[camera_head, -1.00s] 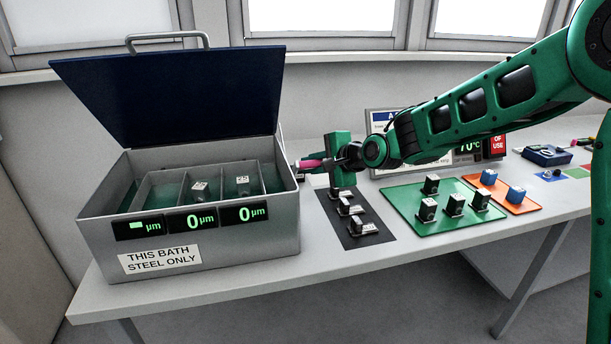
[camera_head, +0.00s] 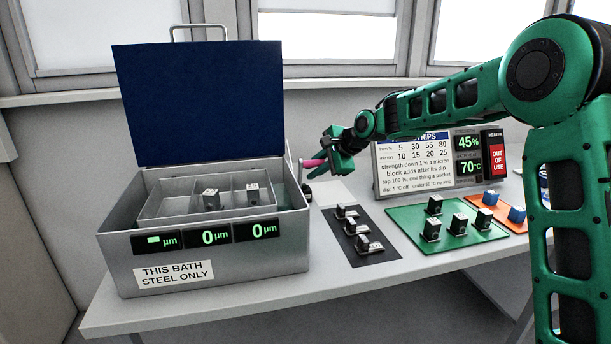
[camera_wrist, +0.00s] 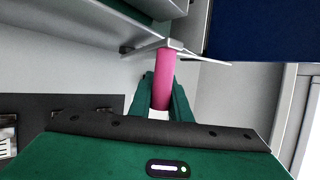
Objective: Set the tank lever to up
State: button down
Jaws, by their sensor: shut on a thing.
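The tank (camera_head: 205,262) is a grey steel bath at the left of the table, with its dark blue lid (camera_head: 200,105) standing open. The lever's pink handle (camera_head: 313,163) sticks out from the tank's right side, near the rim. My gripper (camera_head: 325,163) is shut on the handle from the right. In the wrist view the pink handle (camera_wrist: 164,80) lies between the two green fingers (camera_wrist: 160,100) and joins a pale metal arm at its far end. The lever's pivot is mostly hidden in the head view.
An inner tray (camera_head: 160,205) with compartments sits in the tank and holds two marked blocks. A black mat (camera_head: 385,246), a green mat (camera_head: 480,240) and an orange mat (camera_head: 500,208) bear blocks. A display board (camera_head: 425,165) stands behind.

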jog(key=shift+w+f, duration=0.1)
jog(key=shift+f, duration=0.25)
jog(key=shift+f, duration=0.15)
dwell(1.2)
jog(key=c, duration=1.6)
grip_release()
jog(key=shift+f, duration=0.1)
jog(key=shift+c, duration=0.2)
jog(key=shift+r, duration=0.4)
jog(key=v, duration=1)
jog(key=shift+d+r, duration=0.15)
jog(key=shift+r, duration=0.05)
jog(key=shift+d, duration=0.1)
